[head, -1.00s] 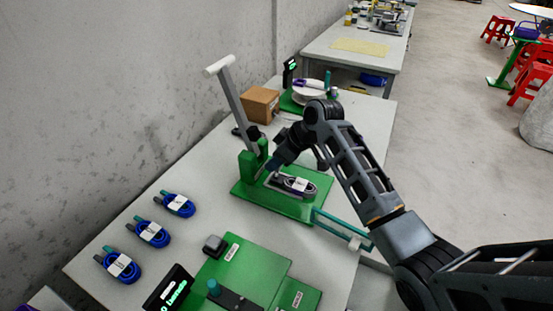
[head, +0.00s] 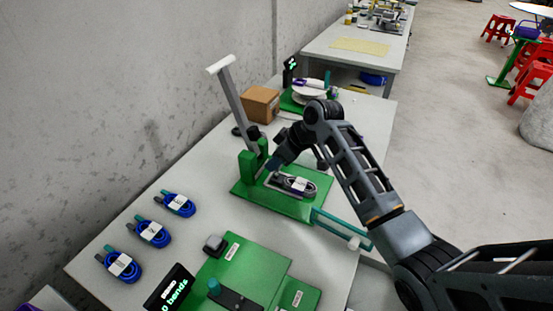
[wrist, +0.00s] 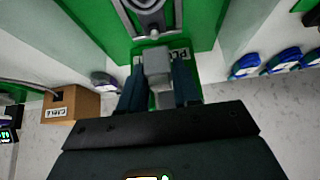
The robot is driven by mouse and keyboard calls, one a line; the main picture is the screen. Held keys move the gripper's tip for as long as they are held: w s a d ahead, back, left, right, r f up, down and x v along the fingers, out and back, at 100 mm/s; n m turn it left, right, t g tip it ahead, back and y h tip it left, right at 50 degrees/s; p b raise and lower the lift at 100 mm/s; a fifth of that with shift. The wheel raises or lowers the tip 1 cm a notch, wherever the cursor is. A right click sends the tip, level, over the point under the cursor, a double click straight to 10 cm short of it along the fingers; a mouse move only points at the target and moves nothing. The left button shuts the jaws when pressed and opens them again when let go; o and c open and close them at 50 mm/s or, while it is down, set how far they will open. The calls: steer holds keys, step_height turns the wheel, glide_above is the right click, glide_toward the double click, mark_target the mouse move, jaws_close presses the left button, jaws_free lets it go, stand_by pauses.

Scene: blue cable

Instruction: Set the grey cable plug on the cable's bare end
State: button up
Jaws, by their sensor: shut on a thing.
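My gripper (wrist: 158,85) is shut on the grey cable plug (wrist: 157,62), which sits between the two dark fingers in the wrist view. In the head view my gripper (head: 270,168) is low over the left part of the green fixture plate (head: 288,207). A coiled dark cable (head: 303,187) with a white label lies on that plate, just right of my gripper. Part of a grey loop (wrist: 148,20) shows beyond the plug in the wrist view. I cannot tell whether the plug touches the cable's bare end.
A tall lever (head: 234,105) with a white handle rises from the fixture. A cardboard box (head: 261,104) stands behind it. Blue cable coils (head: 154,234) lie at the left. A green board (head: 243,267) is in front, and a teal bar (head: 338,228) juts out at the right.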

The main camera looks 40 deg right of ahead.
steer(key=shift+f+b, duration=0.8)
steer(key=shift+f, duration=0.7)
stand_by(0.8)
steer(key=o, duration=1.1)
steer(key=shift+r+p, duration=2.4)
steer(key=shift+r, duration=1.65)
